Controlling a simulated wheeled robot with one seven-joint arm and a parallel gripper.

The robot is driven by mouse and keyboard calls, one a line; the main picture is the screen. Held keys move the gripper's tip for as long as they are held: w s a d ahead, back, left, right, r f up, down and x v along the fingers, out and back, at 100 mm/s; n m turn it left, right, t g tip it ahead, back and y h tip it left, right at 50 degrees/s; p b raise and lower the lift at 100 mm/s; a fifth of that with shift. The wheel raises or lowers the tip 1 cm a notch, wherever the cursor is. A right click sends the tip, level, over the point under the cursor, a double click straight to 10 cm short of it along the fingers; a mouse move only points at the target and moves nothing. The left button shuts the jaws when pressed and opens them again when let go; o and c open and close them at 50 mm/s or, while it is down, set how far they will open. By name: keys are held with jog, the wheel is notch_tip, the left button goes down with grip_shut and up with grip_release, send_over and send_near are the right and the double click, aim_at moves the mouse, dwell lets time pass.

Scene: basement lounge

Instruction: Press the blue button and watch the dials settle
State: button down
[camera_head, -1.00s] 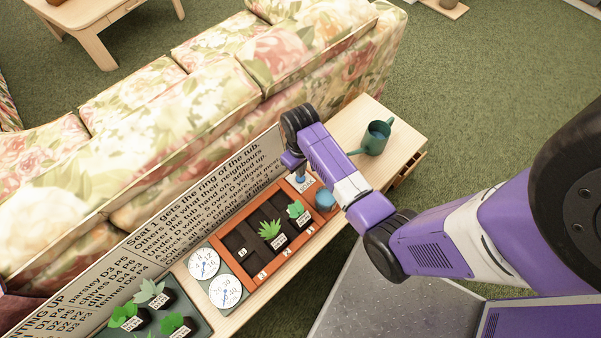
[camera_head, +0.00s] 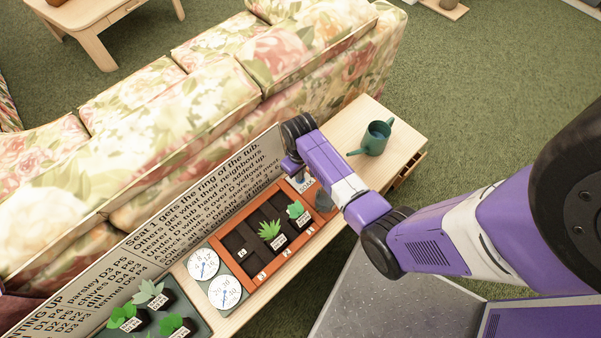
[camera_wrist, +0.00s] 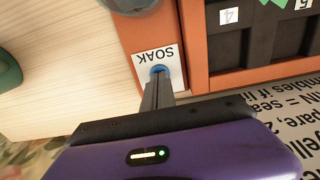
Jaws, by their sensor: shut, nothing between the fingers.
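The blue button (camera_wrist: 159,69) shows in the wrist view on a white plate marked SOAK (camera_wrist: 158,58), at the end of the orange planter tub (camera_head: 249,285). My gripper (camera_wrist: 158,77) is shut and empty, its fingertips at the button and covering part of it. I cannot tell whether the button is pressed down. In the head view my gripper (camera_head: 291,166) is over that end of the tub and largely hidden by my wrist. Two round white dials, one upper (camera_head: 203,264) and one lower (camera_head: 225,292), stand left of the tub, each with a blue needle.
The tub holds potted green plants (camera_head: 270,230) in numbered slots. More pots (camera_head: 150,290) stand on a dark tray at lower left. A printed board (camera_head: 180,205) runs behind, against the floral sofa (camera_head: 200,110). A green watering can (camera_head: 376,138) stands on the bench's right end (camera_head: 400,150).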

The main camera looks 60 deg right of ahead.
jog(key=shift+s+a+f, duration=0.25)
jog(key=shift+s+f, duration=0.15)
jog(key=shift+f, duration=0.1)
jog(key=shift+r+p, duration=0.55)
notch_tip(320, 180, up, 14)
jog(key=p, duration=0.3)
jog(key=shift+w+d+f, duration=0.15)
jog(key=shift+w+d, duration=0.1)
jog(key=shift+w, duration=0.15)
jog(key=s+a+n+t+h, duration=0.2)
jog(key=s+a+t, duration=0.4)
jog(key=s+a, duration=0.4)
jog(key=s+a+r+t, duration=0.3)
jog(key=r, duration=0.5)
jog(key=s+a+r+t+y, duration=0.1)
jog(key=s+a+r+t, duration=0.1)
jog(key=r, duration=0.7)
jog(key=s+a+r+n+t+y, duration=0.1)
jog(key=s+a+r+t, duration=0.2)
jog(key=r, duration=0.6)
jog(key=shift+s+a+t, duration=0.35)
jog(key=shift+s+t, duration=0.05)
jog(key=shift+s, duration=0.6)
